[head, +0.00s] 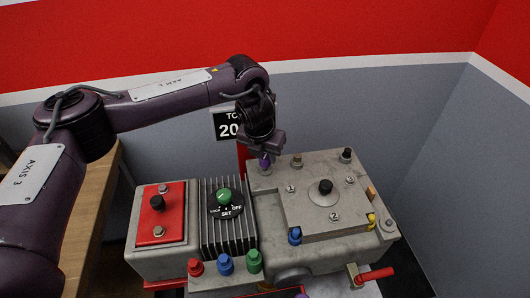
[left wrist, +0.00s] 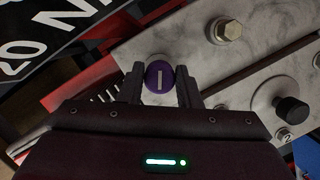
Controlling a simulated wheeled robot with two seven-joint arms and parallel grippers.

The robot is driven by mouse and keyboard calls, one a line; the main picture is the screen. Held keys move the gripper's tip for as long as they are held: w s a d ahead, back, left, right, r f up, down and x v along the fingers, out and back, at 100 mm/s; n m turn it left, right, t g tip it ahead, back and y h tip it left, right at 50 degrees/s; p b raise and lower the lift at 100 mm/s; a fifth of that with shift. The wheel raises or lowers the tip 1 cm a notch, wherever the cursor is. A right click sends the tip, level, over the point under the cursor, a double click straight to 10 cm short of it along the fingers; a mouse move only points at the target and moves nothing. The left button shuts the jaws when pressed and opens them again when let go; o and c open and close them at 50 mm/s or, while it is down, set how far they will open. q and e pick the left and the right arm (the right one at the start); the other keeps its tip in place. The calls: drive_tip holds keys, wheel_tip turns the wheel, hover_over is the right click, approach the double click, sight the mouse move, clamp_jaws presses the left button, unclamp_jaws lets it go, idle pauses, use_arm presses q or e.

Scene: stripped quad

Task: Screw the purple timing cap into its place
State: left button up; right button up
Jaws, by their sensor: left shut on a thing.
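The purple timing cap (left wrist: 159,77) shows in the left wrist view with a pale slot line across its round top. It sits between the two fingers of my left gripper (left wrist: 160,84), which is shut on it. In the head view the purple cap (head: 264,161) is just below my left gripper (head: 264,152), at the back left of the grey engine housing (head: 262,182). The cap is at or very close to the housing surface. Whether it is seated in a hole is hidden by the gripper. My right gripper is not in view.
A hex bolt (head: 297,160) stands right of the cap. A raised cover with a black knob (head: 325,187) is further right. A finned block with a green dial (head: 224,196) and a red plate (head: 160,213) lie left. A "20" sign (head: 228,124) stands behind. Red, blue and green caps (head: 225,264) line the front.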

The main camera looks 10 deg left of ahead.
sight(262, 165)
use_arm(q)
drive_tip(key=shift+f+b, duration=0.6)
drive_tip(key=shift+f, duration=0.4)
drive_tip(key=o, duration=1.1)
drive_tip(key=b+v, duration=0.1)
drive_tip(key=v, duration=0.6)
drive_tip(key=shift+s+r, duration=0.15)
drive_tip(key=shift+r, duration=0.25)
